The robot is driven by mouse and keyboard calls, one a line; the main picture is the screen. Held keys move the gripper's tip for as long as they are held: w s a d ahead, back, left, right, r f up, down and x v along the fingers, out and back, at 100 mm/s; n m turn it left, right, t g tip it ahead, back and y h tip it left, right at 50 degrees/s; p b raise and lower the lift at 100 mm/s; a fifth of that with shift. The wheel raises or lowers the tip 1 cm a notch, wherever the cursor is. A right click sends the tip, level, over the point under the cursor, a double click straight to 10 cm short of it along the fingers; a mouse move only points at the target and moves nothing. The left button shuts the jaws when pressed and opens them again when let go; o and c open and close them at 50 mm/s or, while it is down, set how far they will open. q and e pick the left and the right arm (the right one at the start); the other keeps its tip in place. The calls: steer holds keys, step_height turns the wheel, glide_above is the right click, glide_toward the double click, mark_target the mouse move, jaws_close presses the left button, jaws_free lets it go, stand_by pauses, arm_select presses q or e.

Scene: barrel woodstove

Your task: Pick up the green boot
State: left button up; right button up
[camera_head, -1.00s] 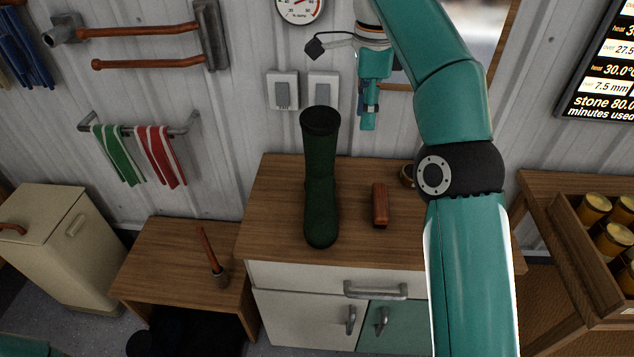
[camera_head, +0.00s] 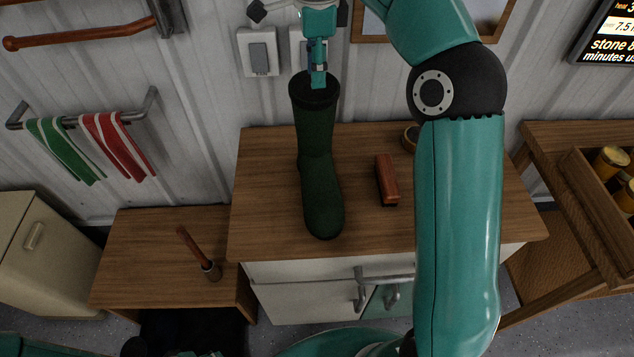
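The green boot (camera_head: 318,165) is dark green and stands upright on the wooden top of the cabinet (camera_head: 262,225), its opening at the top and its toe towards me. My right gripper (camera_head: 318,82) points down at the boot's opening and overlaps the rim in the head view. I cannot tell whether it touches the boot. Its fingers are seen edge-on, so their opening does not show. The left gripper is not in view.
A reddish-brown brush-like block (camera_head: 387,180) lies right of the boot. A round brown object (camera_head: 411,138) is partly hidden by my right arm. A lower wooden table (camera_head: 150,250) with a wooden-handled tool (camera_head: 200,255) stands left. A crate with jars (camera_head: 600,215) is at right.

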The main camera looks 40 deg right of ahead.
glide_above(317, 114)
step_height(317, 114, down, 4)
steer(key=shift+w+d+f, duration=0.1)
steer(key=shift+f, duration=1.35)
steer(key=shift+w+d+f, duration=0.1)
steer(key=shift+f, duration=1.3)
jaws_close()
